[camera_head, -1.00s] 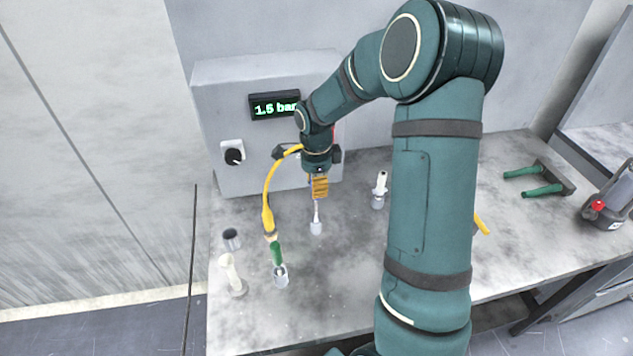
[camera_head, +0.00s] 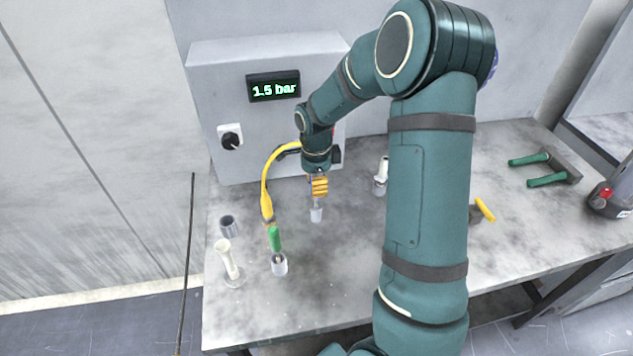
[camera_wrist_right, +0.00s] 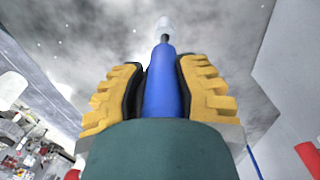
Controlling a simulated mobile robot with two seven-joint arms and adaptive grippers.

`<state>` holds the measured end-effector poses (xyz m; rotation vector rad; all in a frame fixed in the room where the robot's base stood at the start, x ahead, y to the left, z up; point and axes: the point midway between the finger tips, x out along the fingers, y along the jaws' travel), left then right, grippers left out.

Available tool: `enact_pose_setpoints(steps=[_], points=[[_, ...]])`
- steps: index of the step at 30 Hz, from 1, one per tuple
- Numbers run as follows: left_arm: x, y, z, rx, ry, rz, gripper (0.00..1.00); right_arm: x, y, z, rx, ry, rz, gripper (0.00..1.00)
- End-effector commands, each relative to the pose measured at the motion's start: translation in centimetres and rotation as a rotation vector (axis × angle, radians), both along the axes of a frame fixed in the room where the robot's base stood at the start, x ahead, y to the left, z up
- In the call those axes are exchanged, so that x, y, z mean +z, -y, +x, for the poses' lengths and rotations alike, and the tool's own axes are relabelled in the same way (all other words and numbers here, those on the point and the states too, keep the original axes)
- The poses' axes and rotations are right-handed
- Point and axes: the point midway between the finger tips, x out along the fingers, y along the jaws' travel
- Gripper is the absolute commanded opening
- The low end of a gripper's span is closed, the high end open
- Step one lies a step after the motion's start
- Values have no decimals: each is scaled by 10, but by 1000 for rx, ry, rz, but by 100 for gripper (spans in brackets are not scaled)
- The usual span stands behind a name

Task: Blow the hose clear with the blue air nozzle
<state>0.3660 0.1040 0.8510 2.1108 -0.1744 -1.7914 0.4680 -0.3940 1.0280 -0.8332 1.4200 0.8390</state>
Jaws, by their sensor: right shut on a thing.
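My right gripper (camera_head: 319,187) is shut on the blue air nozzle (camera_wrist_right: 166,85), which shows clearly in the right wrist view between the yellow finger pads. Its thin tip points down at a small pale cup (camera_head: 316,215) on the bench; whether the tip is inside the cup I cannot tell. The yellow hose (camera_head: 266,190) runs from the grey cabinet in an arc down to the left of my gripper. Its lower end is just above or behind a green nozzle (camera_head: 274,239) standing in a cup (camera_head: 279,266); I cannot tell if they touch. My left gripper is not in view.
A white nozzle (camera_head: 228,259) stands at the front left, near a grey cup (camera_head: 228,226). Another white piece (camera_head: 382,170) stands right of my gripper. The cabinet display (camera_head: 274,88) reads 1.5 bar above a black knob (camera_head: 230,140). Green-handled tool (camera_head: 546,170) lies right.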

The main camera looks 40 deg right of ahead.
Motion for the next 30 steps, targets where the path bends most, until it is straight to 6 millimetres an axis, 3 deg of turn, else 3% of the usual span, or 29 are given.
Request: enact_pose_setpoints(steps=[13, 29, 30], points=[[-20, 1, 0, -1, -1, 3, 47, -25, -1, -2, 0, -7, 2, 0], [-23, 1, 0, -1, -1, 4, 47, -30, -1, -3, 0, -10, 3, 0], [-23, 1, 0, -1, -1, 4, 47, -30, -1, -3, 0, -10, 3, 45]])
